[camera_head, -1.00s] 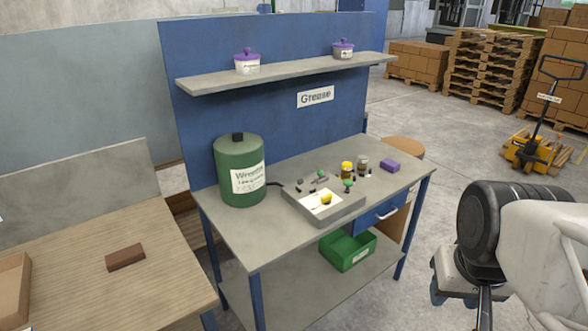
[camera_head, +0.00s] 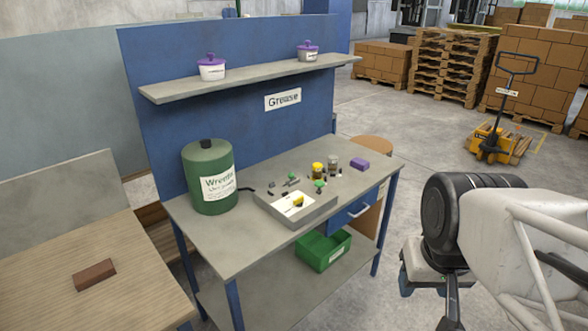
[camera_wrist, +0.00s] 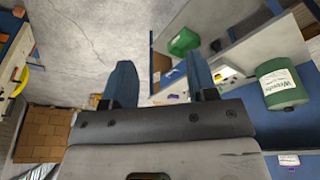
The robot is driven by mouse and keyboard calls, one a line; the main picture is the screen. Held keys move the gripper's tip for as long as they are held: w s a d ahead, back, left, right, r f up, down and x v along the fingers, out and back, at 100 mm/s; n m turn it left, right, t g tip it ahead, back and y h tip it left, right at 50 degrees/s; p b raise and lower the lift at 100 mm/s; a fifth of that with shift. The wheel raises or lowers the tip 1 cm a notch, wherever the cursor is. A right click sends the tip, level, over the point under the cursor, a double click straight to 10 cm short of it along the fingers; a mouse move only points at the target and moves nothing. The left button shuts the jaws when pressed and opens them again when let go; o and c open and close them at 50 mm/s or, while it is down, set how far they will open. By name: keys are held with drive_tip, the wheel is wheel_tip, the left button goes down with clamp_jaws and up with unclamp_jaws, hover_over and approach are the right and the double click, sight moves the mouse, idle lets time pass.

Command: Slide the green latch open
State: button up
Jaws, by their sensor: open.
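A grey tray-like fixture (camera_head: 296,212) sits on the workbench (camera_head: 218,245), with a white panel and a yellow part on top. Small green pieces show at its back (camera_head: 292,175) and by its right end (camera_head: 319,184). They are too small to tell which is the latch. My gripper (camera_wrist: 161,78) is open, with its two blue fingers wide apart and nothing visible between them. It is well away from the fixture. In the head view my arm is at the lower right, off the bench's right side. In the wrist view the bench is beyond the right finger.
A green canister (camera_head: 208,178) stands left of the fixture. A yellow-topped jar (camera_head: 318,171) and a purple block (camera_head: 360,164) are behind and right of it. A shelf (camera_head: 250,78) overhangs the back. A green bin (camera_head: 323,250) sits on the lower shelf.

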drive_tip(key=w+a+r+y, duration=0.1)
drive_tip(key=w+a+r, duration=0.1)
drive_tip(key=w, duration=0.7)
drive_tip(key=w+a+r, duration=0.1)
drive_tip(key=w+r, duration=0.2)
drive_tip(key=w, duration=0.5)
drive_tip(key=g+y, duration=0.3)
hover_over(292, 173)
drive_tip(key=d, duration=0.3)
wheel_tip(292, 173, down, 20)
drive_tip(key=shift+w+r, duration=0.15)
drive_tip(key=shift+x, duration=3.9)
drive_tip(key=shift+w+a, duration=0.1)
drive_tip(key=shift+w, duration=0.05)
